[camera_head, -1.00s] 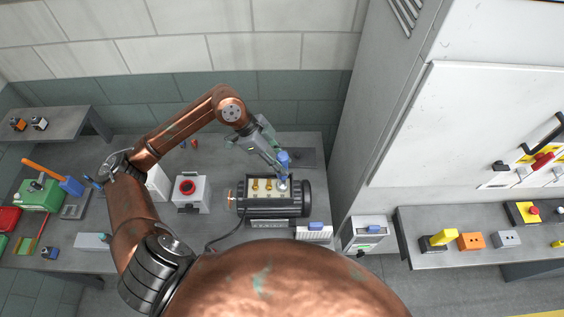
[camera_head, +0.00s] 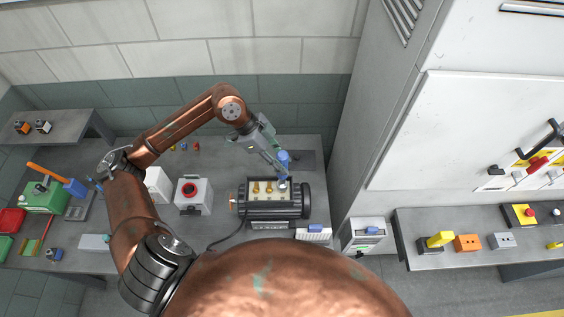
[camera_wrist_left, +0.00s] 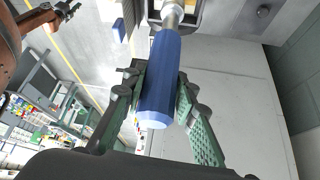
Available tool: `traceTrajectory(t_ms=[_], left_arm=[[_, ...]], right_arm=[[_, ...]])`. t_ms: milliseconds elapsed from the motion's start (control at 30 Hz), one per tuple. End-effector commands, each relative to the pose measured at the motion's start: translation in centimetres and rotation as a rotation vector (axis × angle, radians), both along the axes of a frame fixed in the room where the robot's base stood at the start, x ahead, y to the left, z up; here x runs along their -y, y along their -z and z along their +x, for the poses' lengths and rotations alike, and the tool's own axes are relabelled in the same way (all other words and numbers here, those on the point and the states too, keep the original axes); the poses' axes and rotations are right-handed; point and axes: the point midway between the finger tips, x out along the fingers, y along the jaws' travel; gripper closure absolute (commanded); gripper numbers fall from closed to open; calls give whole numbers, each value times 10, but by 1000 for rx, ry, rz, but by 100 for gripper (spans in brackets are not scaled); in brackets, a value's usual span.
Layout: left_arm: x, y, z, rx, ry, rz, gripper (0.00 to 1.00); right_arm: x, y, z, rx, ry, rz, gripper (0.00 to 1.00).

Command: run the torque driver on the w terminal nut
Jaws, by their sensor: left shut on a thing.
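My left gripper (camera_head: 275,164) is shut on the blue torque driver (camera_head: 284,156), just above the right end of the open terminal box on the black motor (camera_head: 264,214). In the left wrist view the blue handle (camera_wrist_left: 161,85) sits between the green fingers, with its metal shaft pointing away. The driver's grey tip reaches down to the rightmost terminal (camera_head: 282,184); the nut there is hidden under it. Two brass terminals (camera_head: 262,187) stand uncovered to the left. My right gripper is not in view.
A box with a red button (camera_head: 190,191) stands left of the motor. A green toolbox (camera_head: 43,198) and a red bin (camera_head: 12,222) are farther left. A tall pale cabinet (camera_head: 360,150) closes off the right. A small white device (camera_head: 365,231) stands at its foot.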

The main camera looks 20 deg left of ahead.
Motion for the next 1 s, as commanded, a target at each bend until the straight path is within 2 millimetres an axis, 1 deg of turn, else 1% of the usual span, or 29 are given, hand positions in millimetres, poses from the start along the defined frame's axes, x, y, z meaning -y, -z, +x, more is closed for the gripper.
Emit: traceTrajectory(t_ms=[33, 500, 867, 1000], left_arm=[[0, -6, 1, 3, 0, -1, 100], [0, -31, 1, 3, -1, -1, 100], [0, -31, 1, 4, -1, -2, 100], [0, -31, 1, 4, -1, -2, 100]], right_arm=[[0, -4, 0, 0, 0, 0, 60], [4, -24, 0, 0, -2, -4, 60], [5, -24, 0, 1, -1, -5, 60], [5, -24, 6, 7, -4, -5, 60]])
